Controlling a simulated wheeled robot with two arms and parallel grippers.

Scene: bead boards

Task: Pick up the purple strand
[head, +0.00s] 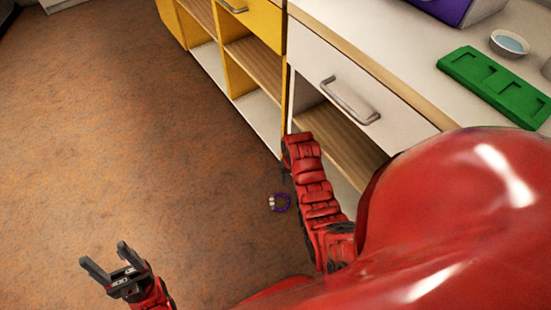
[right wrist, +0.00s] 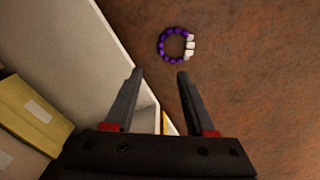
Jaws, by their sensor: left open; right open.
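The purple strand (head: 288,204) is a small ring of purple beads with a few white ones, lying on the brown floor beside the cabinets. In the right wrist view the strand (right wrist: 164,47) lies beyond the fingertips of my right gripper (right wrist: 159,73), which is open and empty. In the head view the right arm reaches down close to the strand, and its fingers are hardly visible. My left gripper (head: 103,263) is open and empty over the floor at the lower left, well away from the strand.
A white drawer (head: 345,85) with a metal handle and open shelves stand right beside the right arm. Yellow cabinets (head: 262,22) continue behind. A green tray (head: 495,85) and a bowl (head: 509,44) sit on the counter. The floor (head: 130,130) to the left is clear.

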